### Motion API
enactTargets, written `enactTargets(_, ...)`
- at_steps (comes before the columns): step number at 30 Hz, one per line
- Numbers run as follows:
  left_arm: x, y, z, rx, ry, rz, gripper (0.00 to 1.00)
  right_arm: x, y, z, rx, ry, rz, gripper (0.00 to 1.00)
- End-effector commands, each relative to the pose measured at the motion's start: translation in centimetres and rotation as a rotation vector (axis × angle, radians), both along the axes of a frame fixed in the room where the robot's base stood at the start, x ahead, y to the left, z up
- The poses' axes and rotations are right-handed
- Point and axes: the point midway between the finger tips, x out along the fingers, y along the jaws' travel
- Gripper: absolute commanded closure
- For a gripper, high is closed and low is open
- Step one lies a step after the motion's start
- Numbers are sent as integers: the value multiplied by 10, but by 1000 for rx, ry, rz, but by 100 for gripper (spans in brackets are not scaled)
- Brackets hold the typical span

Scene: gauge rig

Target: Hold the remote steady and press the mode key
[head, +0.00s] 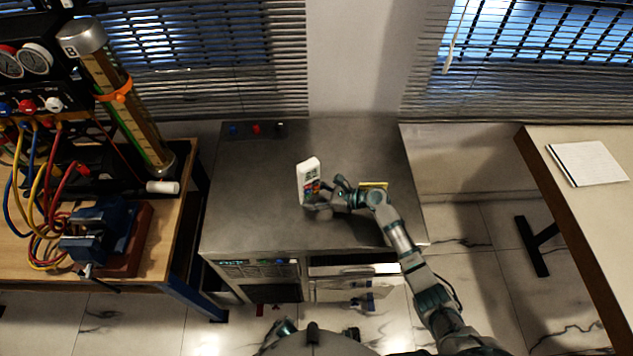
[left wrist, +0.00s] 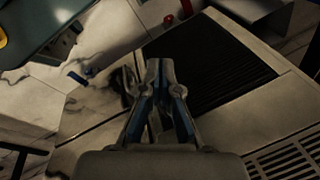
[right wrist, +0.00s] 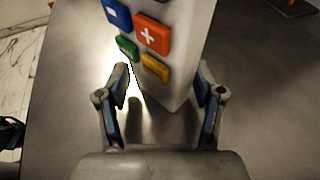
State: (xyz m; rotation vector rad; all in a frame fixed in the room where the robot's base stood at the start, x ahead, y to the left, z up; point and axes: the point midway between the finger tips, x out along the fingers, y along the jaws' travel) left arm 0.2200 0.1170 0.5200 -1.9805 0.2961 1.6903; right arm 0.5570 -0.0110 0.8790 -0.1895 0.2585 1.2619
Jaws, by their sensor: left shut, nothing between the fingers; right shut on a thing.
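The white remote (head: 307,170) stands roughly upright above the grey metal cabinet top, its coloured keys low on its face. My right gripper (head: 322,196) is shut on its lower end. In the right wrist view the remote (right wrist: 182,78) sits between the fingers of my right gripper (right wrist: 167,80). A red plus key (right wrist: 151,35), a blue key (right wrist: 117,13), a green key (right wrist: 125,48) and a yellow key (right wrist: 155,68) show there. I cannot tell which is the mode key. My left gripper (left wrist: 159,72) is shut and empty, away from the remote.
The metal cabinet (head: 250,190) has free room on its top left. A yellow item (head: 374,185) lies by my right wrist. The gauge rig with hoses and a blue vise (head: 95,232) stands on the left bench. A notepad (head: 588,163) lies on the right table.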

Motion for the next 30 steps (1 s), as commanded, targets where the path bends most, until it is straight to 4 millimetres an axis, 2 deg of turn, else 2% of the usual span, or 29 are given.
enactTargets(3, 25, -27, 50, 63, -81, -22, 100, 0, -1, -2, -2, 2, -2, 52)
enactTargets(11, 49, -72, 169, 136, -305, 36, 100, 0, -1, -2, -2, 2, -2, 52)
enactTargets(12, 53, -80, 186, 111, -354, 52, 100, 0, -1, -2, -2, 2, -2, 52)
enactTargets(14, 64, -96, 208, 39, -438, 70, 100, 0, -1, -2, -2, 2, -2, 52)
enactTargets(20, 108, -159, 270, -354, -697, 69, 100, 0, -1, -2, -2, 2, -2, 52)
enactTargets(24, 128, -196, 325, -632, -852, 37, 100, 0, -1, -2, -2, 2, -2, 52)
enactTargets(27, 144, -211, 369, -757, -992, -23, 100, 0, -1, -2, -2, 2, -2, 52)
enactTargets(30, 170, -211, 406, -685, -1192, -144, 100, 0, -1, -2, -2, 2, -2, 52)
